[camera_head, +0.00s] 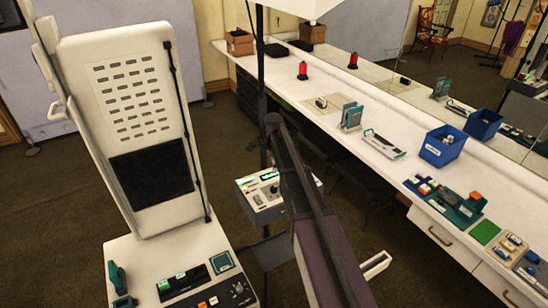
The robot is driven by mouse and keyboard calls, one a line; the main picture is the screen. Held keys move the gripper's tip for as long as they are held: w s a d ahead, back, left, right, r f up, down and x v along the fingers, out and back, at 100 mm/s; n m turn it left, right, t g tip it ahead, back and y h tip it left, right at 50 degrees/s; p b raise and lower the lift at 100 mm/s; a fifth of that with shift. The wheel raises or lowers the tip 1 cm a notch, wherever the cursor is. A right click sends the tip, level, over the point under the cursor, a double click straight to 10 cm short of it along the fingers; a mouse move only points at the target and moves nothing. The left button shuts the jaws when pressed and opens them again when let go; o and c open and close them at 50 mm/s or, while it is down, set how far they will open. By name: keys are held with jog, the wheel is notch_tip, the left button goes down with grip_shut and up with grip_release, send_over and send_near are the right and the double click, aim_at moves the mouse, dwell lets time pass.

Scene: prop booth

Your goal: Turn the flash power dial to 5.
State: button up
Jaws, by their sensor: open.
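A pale control box (250,207) stands in the middle, on the light stand under a white lamp head. It has a lit green display (268,176) and small dark knobs. One dark knob (274,189) is on its face; its pointer and numbers are too small to read. My dark arm crosses in front of the box and hides part of its right side. I cannot make out my gripper in this view. A second panel with a dark round knob (238,288) is on the white booth's base at lower left; its markings are also unreadable.
The white booth (130,100) rises at left. The long white counter (390,171) runs along the mirror at right, with a blue bin (442,147), red items and small trays on it. A dark stand pole (260,60) rises behind my arm. Brown carpet is open between booth and counter.

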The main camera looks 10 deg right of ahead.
jog(key=shift+r+p, duration=0.5)
jog(key=shift+r, duration=0.3)
jog(key=s+f+n+b, duration=0.3)
jog(key=s+n, duration=0.3)
jog(key=s, duration=0.3)
jog(key=s+f+n+b, duration=0.4)
jog(key=s+n, duration=0.2)
jog(key=s, duration=0.4)
jog(key=s+f+n+b, duration=0.4)
jog(key=s+n, duration=0.2)
jog(key=s, duration=0.4)
jog(key=shift+d+n, duration=0.15)
jog(key=shift+n, duration=0.15)
